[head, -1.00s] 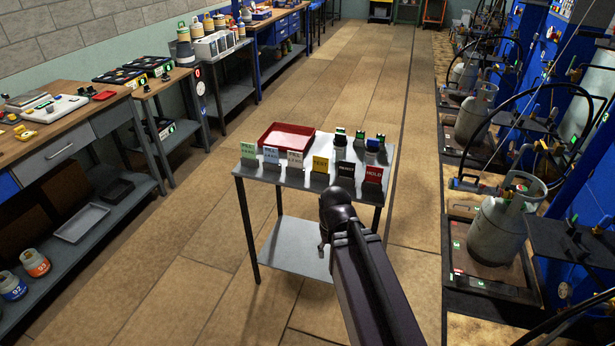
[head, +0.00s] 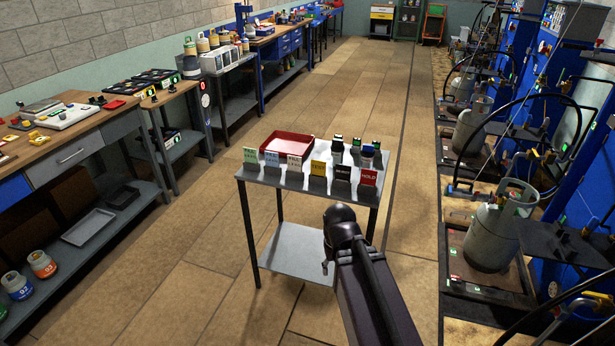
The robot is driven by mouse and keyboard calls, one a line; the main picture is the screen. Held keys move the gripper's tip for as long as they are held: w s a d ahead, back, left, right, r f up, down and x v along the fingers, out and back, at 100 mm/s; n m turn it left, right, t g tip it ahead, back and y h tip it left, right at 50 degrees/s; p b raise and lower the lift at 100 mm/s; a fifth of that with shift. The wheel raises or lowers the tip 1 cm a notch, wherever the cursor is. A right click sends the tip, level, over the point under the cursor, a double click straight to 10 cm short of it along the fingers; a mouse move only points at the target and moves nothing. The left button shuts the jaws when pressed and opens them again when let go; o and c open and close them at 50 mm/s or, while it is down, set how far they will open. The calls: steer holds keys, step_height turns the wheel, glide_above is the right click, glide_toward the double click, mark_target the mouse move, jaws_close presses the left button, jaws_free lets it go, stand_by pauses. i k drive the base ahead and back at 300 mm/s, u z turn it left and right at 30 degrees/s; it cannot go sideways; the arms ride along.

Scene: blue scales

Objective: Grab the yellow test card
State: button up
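The yellow test card (head: 318,169) stands upright in a dark holder at the front edge of a small grey table (head: 262,180). It is in a row with a green card (head: 250,156), a blue card (head: 272,159) and a white card (head: 294,163) on its left. A black card (head: 343,172) and a red card (head: 368,177) are on its right. My dark arm reaches up from the bottom of the picture, its rounded joint in front of the table and below the cards. I cannot make out my gripper's fingers.
A red tray (head: 287,144) and several small dark containers (head: 366,155) are behind the cards. Workbenches (head: 97,139) line the left wall. Gas cylinders (head: 492,238) stand along the right. The floor around the table is clear.

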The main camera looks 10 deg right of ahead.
mark_target(318, 167)
steer(key=z, duration=0.15)
steer(key=i, duration=0.95)
steer(key=z, duration=5.2)
steer(key=i, duration=0.1)
steer(key=u, duration=3.05)
